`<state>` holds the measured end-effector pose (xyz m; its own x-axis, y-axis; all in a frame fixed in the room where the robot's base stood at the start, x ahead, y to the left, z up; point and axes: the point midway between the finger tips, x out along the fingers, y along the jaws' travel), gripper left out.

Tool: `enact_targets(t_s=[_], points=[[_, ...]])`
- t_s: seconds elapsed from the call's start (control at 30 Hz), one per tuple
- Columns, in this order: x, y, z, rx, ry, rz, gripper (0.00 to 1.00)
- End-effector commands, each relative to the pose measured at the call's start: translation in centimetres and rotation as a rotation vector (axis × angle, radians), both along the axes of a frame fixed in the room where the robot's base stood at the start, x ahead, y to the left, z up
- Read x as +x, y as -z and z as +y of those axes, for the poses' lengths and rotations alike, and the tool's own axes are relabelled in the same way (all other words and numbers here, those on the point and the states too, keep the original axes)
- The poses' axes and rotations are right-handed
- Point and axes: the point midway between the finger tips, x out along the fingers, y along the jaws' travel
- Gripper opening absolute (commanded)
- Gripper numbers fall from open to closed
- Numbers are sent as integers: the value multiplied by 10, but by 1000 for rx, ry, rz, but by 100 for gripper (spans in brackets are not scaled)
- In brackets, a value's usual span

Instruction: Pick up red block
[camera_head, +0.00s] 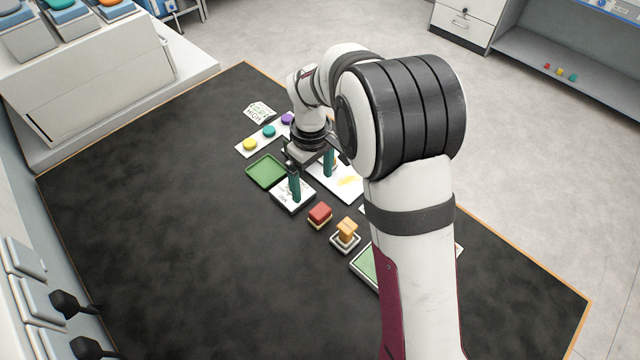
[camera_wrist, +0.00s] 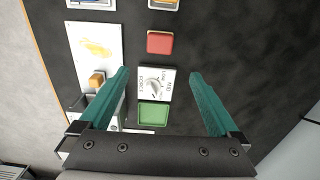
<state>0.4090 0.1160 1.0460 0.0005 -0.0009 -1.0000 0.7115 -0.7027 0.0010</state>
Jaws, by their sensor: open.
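The red block (camera_head: 320,213) sits on the dark table in the head view, with a tan lower part. In the wrist view the red block (camera_wrist: 160,43) lies ahead of the fingers, near the top middle. My gripper (camera_head: 312,180) is open and empty, its two green fingers spread apart. In the wrist view my gripper (camera_wrist: 158,75) has its fingertips on either side of a white dial panel (camera_wrist: 165,75), short of the red block. In the head view the fingers are just behind and left of the block, over that panel.
An orange block (camera_head: 346,230) stands on a small white-rimmed base right of the red block. A green tray (camera_head: 266,171) and a white strip with coloured discs (camera_head: 249,145) lie to the left. A white sheet with a yellow smear (camera_wrist: 95,50) lies alongside. The table's left and front are clear.

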Motion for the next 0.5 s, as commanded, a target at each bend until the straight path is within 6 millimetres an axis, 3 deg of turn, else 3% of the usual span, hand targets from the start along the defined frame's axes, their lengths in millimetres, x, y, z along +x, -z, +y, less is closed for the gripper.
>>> enact_targets(t_s=[0.1, 0.5], points=[[-2, 32, -1, -1, 2, 5, 98], [-8, 98, -11, 0, 5, 3, 98]])
